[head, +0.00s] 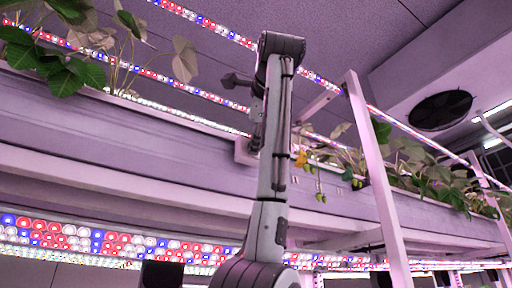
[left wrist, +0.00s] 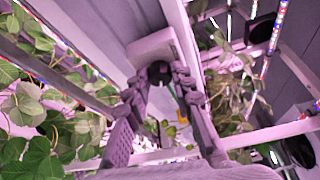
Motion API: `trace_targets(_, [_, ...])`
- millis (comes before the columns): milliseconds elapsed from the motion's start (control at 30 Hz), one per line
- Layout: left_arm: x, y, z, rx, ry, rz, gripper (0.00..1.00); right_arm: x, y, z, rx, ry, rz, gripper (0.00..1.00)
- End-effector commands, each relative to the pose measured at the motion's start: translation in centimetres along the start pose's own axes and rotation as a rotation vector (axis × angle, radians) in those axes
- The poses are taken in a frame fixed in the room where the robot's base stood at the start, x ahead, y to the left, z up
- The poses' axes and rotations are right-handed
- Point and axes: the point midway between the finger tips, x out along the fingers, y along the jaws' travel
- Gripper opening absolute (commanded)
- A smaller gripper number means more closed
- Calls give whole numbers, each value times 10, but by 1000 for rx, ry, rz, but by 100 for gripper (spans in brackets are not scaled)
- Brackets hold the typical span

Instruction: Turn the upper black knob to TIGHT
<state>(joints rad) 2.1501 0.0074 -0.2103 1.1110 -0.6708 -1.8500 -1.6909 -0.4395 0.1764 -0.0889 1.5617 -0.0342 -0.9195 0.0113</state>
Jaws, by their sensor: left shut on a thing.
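The upper black knob (left wrist: 159,72) shows in the left wrist view, on a pale bracket (left wrist: 148,47) fixed to the rack. My left gripper (left wrist: 160,78) has its two fingers on either side of the knob and is shut on it. In the head view my left arm rises in front of the rack, and the left gripper (head: 254,142) is largely hidden behind the forearm, by the pale bracket (head: 243,152). The knob cannot be made out there. No TIGHT marking can be read. My right gripper is not in view.
A long planter trough (head: 120,130) with leafy plants runs behind the arm. A slanted pale post (head: 375,180) stands right of it. Lit LED strips (head: 100,240) run below the trough. A dark fan (head: 441,109) is at upper right.

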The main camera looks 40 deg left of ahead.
Motion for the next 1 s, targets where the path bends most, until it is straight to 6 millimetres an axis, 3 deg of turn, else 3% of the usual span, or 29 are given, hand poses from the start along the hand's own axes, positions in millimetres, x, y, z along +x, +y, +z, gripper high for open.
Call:
trace_targets(367, [0,1,0,4,0,4,0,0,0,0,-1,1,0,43])
trace_targets(400, [0,1,0,4,0,4,26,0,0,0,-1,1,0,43])
trace_targets(567, [0,0,0,4,0,3,45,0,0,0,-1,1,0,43])
trace_targets(867, [-2,0,0,3,0,1,45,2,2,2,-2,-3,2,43])
trace_targets(1000, [-15,-1,0,3,1,-2,45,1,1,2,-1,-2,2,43])
